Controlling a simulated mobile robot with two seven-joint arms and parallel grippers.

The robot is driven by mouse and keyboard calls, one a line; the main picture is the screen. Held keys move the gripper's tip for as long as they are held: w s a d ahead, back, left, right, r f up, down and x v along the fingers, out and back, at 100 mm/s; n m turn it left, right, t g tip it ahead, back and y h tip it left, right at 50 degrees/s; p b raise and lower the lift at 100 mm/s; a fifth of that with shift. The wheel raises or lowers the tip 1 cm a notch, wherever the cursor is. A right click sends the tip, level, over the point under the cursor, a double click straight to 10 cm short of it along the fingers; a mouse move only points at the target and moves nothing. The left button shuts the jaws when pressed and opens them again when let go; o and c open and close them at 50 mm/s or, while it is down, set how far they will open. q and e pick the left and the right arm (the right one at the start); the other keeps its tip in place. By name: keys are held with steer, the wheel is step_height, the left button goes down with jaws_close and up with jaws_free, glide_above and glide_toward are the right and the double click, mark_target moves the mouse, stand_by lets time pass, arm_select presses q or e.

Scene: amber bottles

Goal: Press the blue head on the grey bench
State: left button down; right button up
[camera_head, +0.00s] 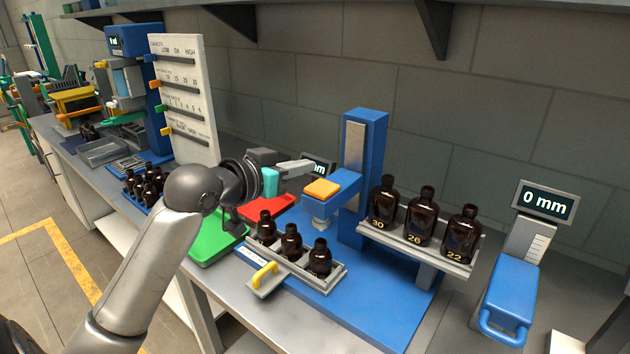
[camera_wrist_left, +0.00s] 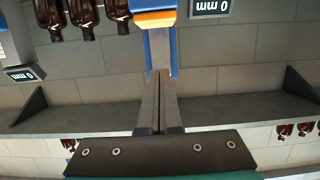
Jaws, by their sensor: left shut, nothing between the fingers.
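The blue head (camera_head: 338,184) juts from the blue column (camera_head: 364,150) of a press on the grey bench (camera_head: 250,322). It has an orange pad (camera_head: 322,188) on top and a pale round piece beneath. My left gripper (camera_head: 309,166) is shut and empty, its fingers pointing right, just behind and above the pad in the head view and apart from it as far as I can tell. The upside-down left wrist view shows the shut fingers (camera_wrist_left: 158,75) pointing toward the column, with the orange pad (camera_wrist_left: 155,19) beyond the tips. My right gripper is out of view.
Three amber bottles (camera_head: 291,241) stand in a tray with a yellow handle below the head. Three numbered bottles (camera_head: 420,215) stand on a shelf to the right. A 0 mm display (camera_head: 545,202) stands farther right. Green (camera_head: 214,238) and red trays lie by my arm.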

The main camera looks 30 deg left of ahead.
arm_select(q)
glide_above(312, 211)
steer(key=w, duration=0.1)
steer(key=shift+w+d+f, duration=0.1)
steer(key=shift+w+f, duration=0.05)
steer(key=shift+f, duration=0.3)
step_height(312, 211, down, 3)
steer(key=shift+r, duration=0.1)
steer(key=shift+f, duration=0.7)
steer(key=f+b, duration=0.2)
steer(key=f, duration=0.4)
steer(key=shift+s+f, duration=0.2)
